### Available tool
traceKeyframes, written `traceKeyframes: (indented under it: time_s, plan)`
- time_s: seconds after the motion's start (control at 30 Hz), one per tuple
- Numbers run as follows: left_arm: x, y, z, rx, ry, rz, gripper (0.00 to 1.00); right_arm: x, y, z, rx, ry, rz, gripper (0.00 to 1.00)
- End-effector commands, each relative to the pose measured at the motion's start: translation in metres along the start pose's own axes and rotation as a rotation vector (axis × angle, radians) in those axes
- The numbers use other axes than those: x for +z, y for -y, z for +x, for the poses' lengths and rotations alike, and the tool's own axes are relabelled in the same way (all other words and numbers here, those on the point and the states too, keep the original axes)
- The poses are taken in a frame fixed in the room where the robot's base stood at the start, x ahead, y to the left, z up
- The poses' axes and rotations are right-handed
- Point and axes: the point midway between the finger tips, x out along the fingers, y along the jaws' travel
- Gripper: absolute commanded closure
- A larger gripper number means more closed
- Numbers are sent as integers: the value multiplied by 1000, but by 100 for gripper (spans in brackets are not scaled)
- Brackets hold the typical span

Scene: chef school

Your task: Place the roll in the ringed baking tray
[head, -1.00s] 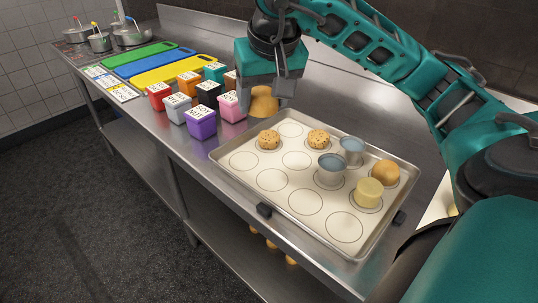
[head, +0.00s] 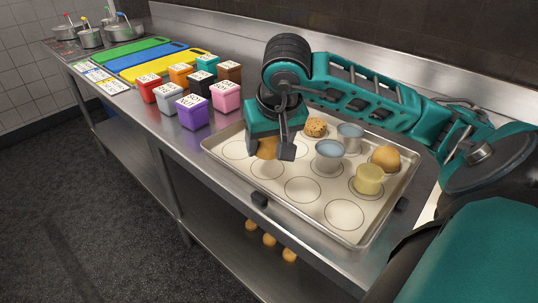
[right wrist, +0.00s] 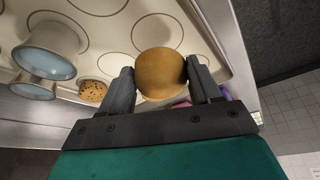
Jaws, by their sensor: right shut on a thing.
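My right gripper (head: 270,150) is shut on a golden-brown roll (head: 266,149), above the left part of the ringed baking tray (head: 303,190). In the right wrist view the roll (right wrist: 160,73) sits between both fingers of my right gripper (right wrist: 162,78), with outlined rings on the tray (right wrist: 112,52) around it. I cannot tell the exact gap between roll and tray. An empty ring lies just below the roll in the head view. My left gripper is in neither view.
The tray also holds a speckled bun (head: 315,127), two metal cups (head: 330,156) (head: 350,138), a yellow cake (head: 368,180) and another roll (head: 386,159). Several colored boxes (head: 193,113) stand to the left. The tray's front rings are empty.

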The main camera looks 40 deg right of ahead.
Motion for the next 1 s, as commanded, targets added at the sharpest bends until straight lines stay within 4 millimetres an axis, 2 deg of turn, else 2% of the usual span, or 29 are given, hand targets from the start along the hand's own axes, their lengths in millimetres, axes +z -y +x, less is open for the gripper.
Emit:
traceKeyframes:
  time_s: [0.33,0.77,0.8,1.0]
  plan:
    - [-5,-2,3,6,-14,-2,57,15,0,36,0,2,0,67]
    - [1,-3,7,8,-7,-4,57,17,0,43,-1,-2,0,67]
    - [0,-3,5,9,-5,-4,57,17,0,41,-1,-1,0,33]
    - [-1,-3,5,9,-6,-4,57,17,0,41,-1,-1,0,14]
